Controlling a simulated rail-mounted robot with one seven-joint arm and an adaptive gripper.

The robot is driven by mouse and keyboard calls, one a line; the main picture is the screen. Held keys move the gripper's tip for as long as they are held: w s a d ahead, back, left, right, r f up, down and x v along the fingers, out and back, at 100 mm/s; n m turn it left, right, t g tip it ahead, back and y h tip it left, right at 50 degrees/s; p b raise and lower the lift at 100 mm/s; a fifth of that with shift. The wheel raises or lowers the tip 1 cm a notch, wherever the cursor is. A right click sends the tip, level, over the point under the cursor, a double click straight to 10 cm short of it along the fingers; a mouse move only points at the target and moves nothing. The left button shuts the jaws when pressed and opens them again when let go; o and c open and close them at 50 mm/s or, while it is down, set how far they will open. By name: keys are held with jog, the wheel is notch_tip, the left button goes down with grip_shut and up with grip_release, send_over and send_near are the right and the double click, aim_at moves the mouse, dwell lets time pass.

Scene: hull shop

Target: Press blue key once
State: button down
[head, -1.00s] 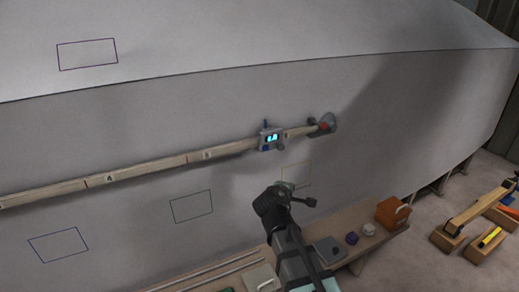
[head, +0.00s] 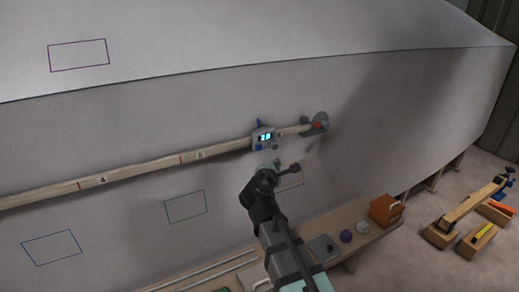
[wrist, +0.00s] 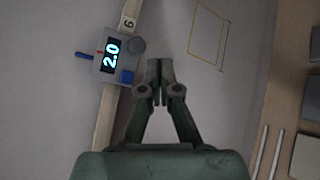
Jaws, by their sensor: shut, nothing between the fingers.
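A grey gauge slider (head: 257,137) with a lit cyan display sits on a long wooden batten (head: 130,173) along the hull. In the wrist view the slider (wrist: 101,68) reads 2.0. A blue key (wrist: 127,77) is at its lower right corner, on the side nearer my gripper. A blue lever (wrist: 84,56) sticks out at the opposite side, and a round grey knob (wrist: 138,46) is at the upper right. My gripper (wrist: 160,66) is shut and empty, to the right of the blue key and apart from it in the picture. In the head view my gripper (head: 272,166) is just below the slider.
A grey bracket with a red part (head: 317,125) is at the batten's right end. Coloured rectangles are outlined on the hull (head: 110,130). A bench below holds an orange box (head: 385,209), a purple round item (head: 346,236) and a grey plate (head: 323,248).

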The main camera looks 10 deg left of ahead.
jog(key=w+a+b, duration=0.1)
jog(key=w+a, duration=0.3)
jog(key=w, duration=0.3)
jog(key=shift+a, duration=0.4)
jog(key=shift+w, duration=0.2)
dwell(1.1)
jog(key=shift+w+a, duration=0.2)
jog(key=shift+w, duration=0.05)
jog(key=shift+w+a, duration=0.35)
jog(key=shift+w, duration=0.1)
dwell(1.0)
jog(key=shift+s+d, duration=0.55)
jog(key=shift+s, duration=0.3)
jog(key=shift+s+d, duration=0.1)
jog(key=s+d, duration=0.1)
jog(key=s, duration=0.1)
jog(key=s+d, duration=0.1)
jog(key=s, duration=0.1)
jog(key=shift+d+p, duration=0.3)
dwell(0.3)
